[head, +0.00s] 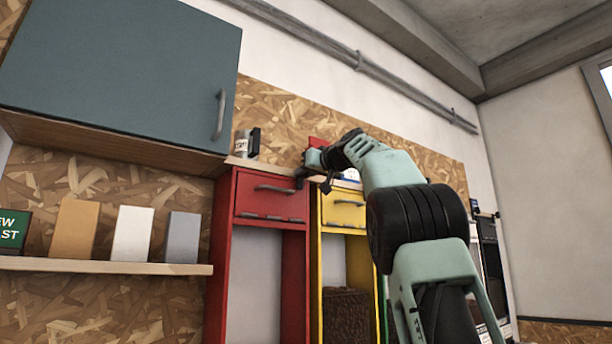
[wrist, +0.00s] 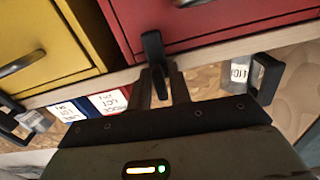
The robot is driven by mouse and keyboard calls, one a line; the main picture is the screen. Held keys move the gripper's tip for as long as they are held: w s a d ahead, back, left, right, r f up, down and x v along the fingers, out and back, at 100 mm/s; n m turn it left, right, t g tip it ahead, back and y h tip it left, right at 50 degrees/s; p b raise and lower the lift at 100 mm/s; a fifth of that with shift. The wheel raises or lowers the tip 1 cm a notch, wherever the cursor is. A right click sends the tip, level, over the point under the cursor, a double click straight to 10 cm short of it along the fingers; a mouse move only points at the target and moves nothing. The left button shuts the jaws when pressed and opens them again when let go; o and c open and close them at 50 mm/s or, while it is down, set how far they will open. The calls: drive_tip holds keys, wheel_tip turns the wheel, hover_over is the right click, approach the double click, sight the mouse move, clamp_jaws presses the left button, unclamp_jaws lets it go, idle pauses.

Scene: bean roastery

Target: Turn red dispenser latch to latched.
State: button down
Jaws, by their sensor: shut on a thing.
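The red dispenser (head: 238,200) stands left of the yellow one in the head view; its front also fills the top of the wrist view (wrist: 215,22). A black latch lever (wrist: 153,48) sits at the edge of the red front in the wrist view. It points nearly straight down the picture toward my gripper, tilted slightly. My gripper (wrist: 161,84) is shut on this lever, with a finger on each side. In the head view my gripper (head: 308,178) is at the upper right corner of the red dispenser, and the lever is hard to make out there.
The yellow dispenser (head: 343,213) stands close on the right. A labelled container (head: 241,146) stands on the ledge above the red dispenser. A teal cabinet (head: 120,70) hangs at upper left, above a shelf (head: 105,266) with several packs.

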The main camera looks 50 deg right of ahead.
drive_tip(key=shift+n, duration=0.4)
drive_tip(key=c, duration=1.5)
unclamp_jaws()
drive_tip(key=shift+s, duration=0.1)
drive_tip(key=b+v, duration=0.6)
drive_tip(key=v, duration=1.1)
drive_tip(key=shift+s, duration=0.15)
drive_tip(key=shift+d, duration=0.1)
